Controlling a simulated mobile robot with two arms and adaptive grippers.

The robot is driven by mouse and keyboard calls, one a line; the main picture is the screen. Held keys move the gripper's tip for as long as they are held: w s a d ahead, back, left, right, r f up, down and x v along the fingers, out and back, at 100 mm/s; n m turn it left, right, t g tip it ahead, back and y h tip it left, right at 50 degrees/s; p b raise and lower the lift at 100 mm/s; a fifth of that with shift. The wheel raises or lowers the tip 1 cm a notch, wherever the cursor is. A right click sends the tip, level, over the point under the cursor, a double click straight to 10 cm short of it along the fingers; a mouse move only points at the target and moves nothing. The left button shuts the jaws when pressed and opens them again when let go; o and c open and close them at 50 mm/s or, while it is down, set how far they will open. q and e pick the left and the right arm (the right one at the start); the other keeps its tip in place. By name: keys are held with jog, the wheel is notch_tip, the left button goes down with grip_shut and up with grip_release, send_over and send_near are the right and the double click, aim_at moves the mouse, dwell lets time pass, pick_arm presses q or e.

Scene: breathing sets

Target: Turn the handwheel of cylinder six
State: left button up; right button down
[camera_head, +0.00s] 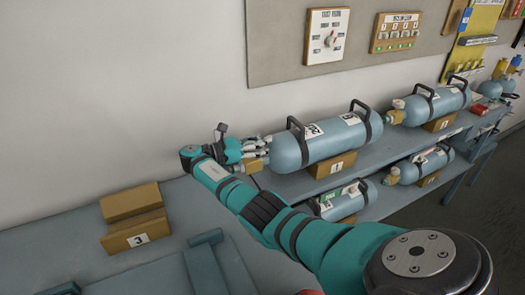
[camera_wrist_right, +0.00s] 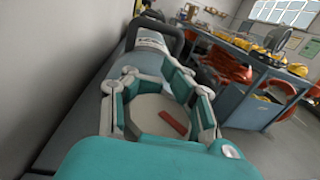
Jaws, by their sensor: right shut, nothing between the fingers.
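A blue-grey cylinder (camera_head: 335,139) with two dark carry handles lies on its side on the bench; its number labels are too small to read surely. Its brass valve end (camera_head: 256,163) points left. My right gripper (camera_head: 262,146) is at this valve end, shut and holding nothing. In the wrist view the right gripper's (camera_wrist_right: 165,108) fingers are in front of a pale round disc with a red bar (camera_wrist_right: 172,123), which looks like the handwheel. Whether they touch it I cannot tell. The cylinder's handle (camera_wrist_right: 155,32) shows behind. My left gripper is out of view.
Another cylinder (camera_head: 438,104) lies farther right on the bench (camera_head: 285,187); more lie on the shelf below (camera_head: 345,202). An empty wooden cradle marked 3 (camera_head: 137,232) stands at left.

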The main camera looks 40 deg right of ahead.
jog(key=shift+s+a+f+m+g+y+b, duration=0.15)
jog(key=shift+m+g+y+b, duration=0.15)
jog(key=shift+m+g+b, duration=0.25)
jog(key=shift+s+a+r+m+g+y+b, duration=0.15)
jog(key=shift+m+g+y+b, duration=0.2)
jog(key=shift+g+b, duration=0.35)
jog(key=c, duration=2)
grip_release()
jog(key=shift+c, duration=0.2)
jog(key=o, duration=0.7)
jog(key=shift+w+a, duration=0.1)
jog(key=shift+w, duration=0.1)
jog(key=o, duration=0.3)
jog(key=shift+o, duration=0.2)
jog(key=shift+s, duration=0.1)
jog(key=shift+r, duration=0.45)
notch_tip(320, 180, up, 9)
